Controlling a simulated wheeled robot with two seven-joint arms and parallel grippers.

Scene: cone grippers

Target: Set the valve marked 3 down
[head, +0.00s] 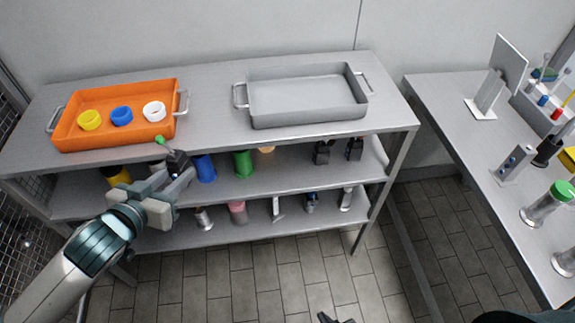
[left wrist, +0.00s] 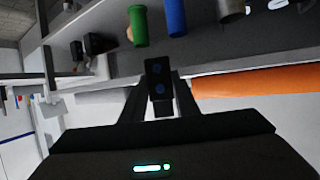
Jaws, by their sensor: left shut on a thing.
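My left gripper (head: 176,176) is shut on a dark valve (head: 178,160) with a green tip, held in front of the shelf unit near the orange tray. In the left wrist view the valve's dark block with two blue round spots (left wrist: 158,80) is between the fingers. I cannot read a number on it. Two similar dark pieces (head: 321,152) stand on the middle shelf at the right. What seems to be my right gripper (head: 335,318) just shows at the bottom edge, mostly cut off.
The orange tray (head: 115,139) holds yellow, blue and white rings. A grey tray (head: 310,118) on the same top is empty. Blue and green cups (head: 243,163) and other items stand on the lower shelves. A side table (head: 450,100) on the right carries several parts.

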